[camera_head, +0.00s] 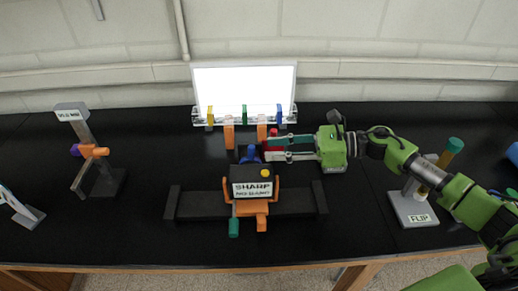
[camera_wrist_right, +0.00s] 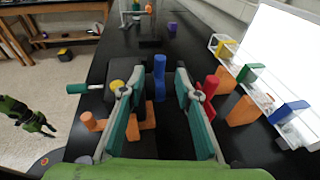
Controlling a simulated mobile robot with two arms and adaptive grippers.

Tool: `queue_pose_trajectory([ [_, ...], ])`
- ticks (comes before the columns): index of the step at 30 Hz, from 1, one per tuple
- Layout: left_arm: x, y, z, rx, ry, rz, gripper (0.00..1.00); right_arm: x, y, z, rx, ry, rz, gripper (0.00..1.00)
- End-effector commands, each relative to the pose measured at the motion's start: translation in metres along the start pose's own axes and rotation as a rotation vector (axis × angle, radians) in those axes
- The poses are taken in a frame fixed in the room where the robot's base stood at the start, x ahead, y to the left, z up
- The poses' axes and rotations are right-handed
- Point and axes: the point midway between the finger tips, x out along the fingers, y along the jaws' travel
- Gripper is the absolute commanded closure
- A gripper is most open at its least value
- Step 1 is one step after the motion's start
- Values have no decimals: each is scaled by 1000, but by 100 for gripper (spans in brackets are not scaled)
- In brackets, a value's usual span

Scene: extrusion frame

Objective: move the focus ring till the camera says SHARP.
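The camera (camera_head: 252,182) is a dark box in an orange holder on a black rail. Its label reads SHARP; the smaller line below is not legible. A blue part (camera_head: 250,154) with an upright post, perhaps the focus ring, sits behind the box. It also shows in the right wrist view (camera_wrist_right: 159,78), ahead between the fingers and not clasped. My right gripper (camera_head: 266,148) is open, its fingertips just right of the blue part; its teal fingers stand apart in the wrist view (camera_wrist_right: 159,92). My left gripper (camera_wrist_right: 40,124) shows small at the wrist view's left edge.
A lit white panel (camera_head: 245,88) stands behind, with yellow, green and blue tabs on its front rail. A red post (camera_wrist_right: 209,87) is beside the right finger. A FLIP stand (camera_head: 415,208) is at right, a labelled stand (camera_head: 107,185) at left.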

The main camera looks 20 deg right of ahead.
Motion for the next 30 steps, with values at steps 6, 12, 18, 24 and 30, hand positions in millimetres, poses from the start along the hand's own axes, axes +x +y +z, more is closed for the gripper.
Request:
queue_pose_trajectory([
  [6, 0, 1, -1, 0, 1, 1, 77, -39, 0, -2, 1, 3, -1, 70],
  [12, 0, 1, -1, 0, 1, 1, 77, -51, 0, 0, 0, 0, 1, 70],
  [18, 0, 1, -1, 0, 1, 1, 77, -52, 0, 0, -1, 0, 1, 70],
  [24, 0, 1, -1, 0, 1, 1, 77, -52, 0, 0, -1, 0, 1, 70],
  [30, 0, 1, -3, 0, 4, 1, 77, -52, 0, 0, -1, 0, 1, 70],
])
